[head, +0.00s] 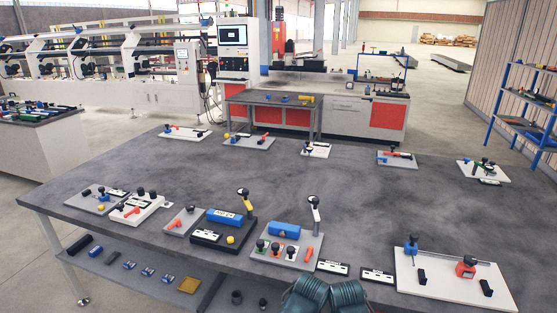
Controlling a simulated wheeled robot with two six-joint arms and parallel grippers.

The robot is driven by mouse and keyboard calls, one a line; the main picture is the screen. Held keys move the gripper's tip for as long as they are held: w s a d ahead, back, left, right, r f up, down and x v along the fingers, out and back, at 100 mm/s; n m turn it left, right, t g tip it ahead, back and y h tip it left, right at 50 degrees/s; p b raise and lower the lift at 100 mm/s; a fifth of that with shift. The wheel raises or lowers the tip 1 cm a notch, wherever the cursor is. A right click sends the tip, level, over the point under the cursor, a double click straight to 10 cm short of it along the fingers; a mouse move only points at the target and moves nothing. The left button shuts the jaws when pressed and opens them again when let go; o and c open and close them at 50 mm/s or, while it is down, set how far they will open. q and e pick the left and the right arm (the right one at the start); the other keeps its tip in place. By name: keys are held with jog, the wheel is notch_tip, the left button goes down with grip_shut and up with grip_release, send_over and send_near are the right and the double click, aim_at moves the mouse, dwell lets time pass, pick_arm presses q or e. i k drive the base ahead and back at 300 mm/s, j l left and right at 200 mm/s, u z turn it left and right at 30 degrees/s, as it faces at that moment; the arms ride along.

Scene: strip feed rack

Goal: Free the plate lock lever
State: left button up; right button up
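Several fixture plates with small levers stand on the grey table (330,215), and I cannot tell which carries the plate lock lever. At the front left, a white block (150,203) has black knobs and a red lever (133,211). A grey plate beside it has another red lever (174,224). A black base (205,240) carries a blue cylinder (223,217) and an upright yellow lever (246,200) with a black knob. A grey plate to its right has a blue cylinder (284,230), a red lever (310,252) and a white upright lever (316,212). Neither gripper is visible.
More small plates line the table's far side, including a white one (497,175) at the right. A larger white plate (440,285) with a rod is at the front right. Dark teal ribbed objects (327,296) overlap the front edge. The table's middle is clear.

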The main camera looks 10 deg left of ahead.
aim_at(176, 223)
jog(key=u, duration=1.25)
